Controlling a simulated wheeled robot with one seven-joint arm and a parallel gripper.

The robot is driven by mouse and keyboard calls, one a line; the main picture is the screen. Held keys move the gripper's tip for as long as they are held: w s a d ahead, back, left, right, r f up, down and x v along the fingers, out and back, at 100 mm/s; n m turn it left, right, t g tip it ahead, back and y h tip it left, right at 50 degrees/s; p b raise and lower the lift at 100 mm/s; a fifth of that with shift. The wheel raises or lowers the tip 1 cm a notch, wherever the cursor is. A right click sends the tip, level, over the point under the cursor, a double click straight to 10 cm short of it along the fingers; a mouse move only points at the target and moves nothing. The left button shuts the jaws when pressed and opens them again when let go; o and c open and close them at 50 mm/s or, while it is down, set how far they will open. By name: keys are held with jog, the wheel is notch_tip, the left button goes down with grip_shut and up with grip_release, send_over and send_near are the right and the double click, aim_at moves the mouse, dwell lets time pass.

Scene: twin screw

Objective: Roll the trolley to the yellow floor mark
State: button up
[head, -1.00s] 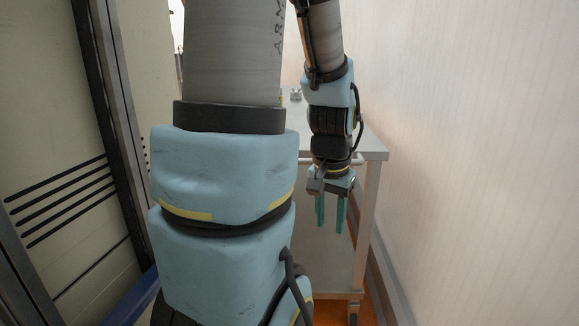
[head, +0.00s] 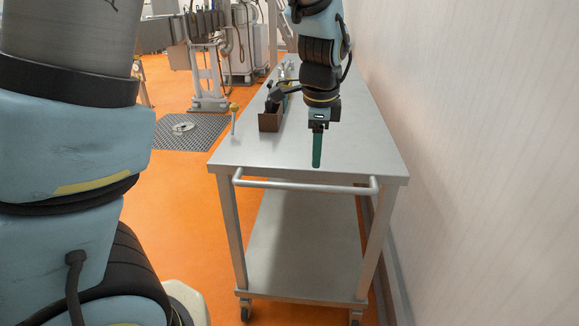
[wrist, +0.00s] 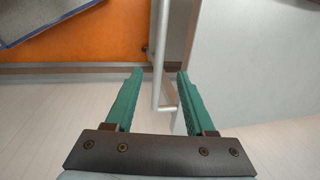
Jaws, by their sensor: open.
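The trolley (head: 230,155) is a grey metal table on castors with a lower shelf and a tubular push handle (head: 300,186) across its near end. My gripper (head: 317,163) points down near that handle end, its green fingers overlapping the tabletop in the head view. In the wrist view my gripper (wrist: 156,72) is open. The handle (wrist: 155,92) shows between the fingers in that view, with no visible grip on it; I cannot tell the depth between them. The yellow floor mark is not visible.
A pale wall (head: 480,150) runs close along the right. Orange floor (head: 185,215) is open on the left, with a dark grated mat (head: 200,138) and machinery (head: 205,60) farther back.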

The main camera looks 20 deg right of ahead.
aim_at(314, 186)
jog(key=f, duration=0.3)
jog(key=w+f, duration=0.1)
jog(key=f, duration=0.3)
jog(key=w+f+p, duration=0.1)
jog(key=f, duration=0.2)
jog(key=shift+d+f, duration=0.25)
jog(key=shift+d, duration=0.15)
grip_shut()
dwell(1.0)
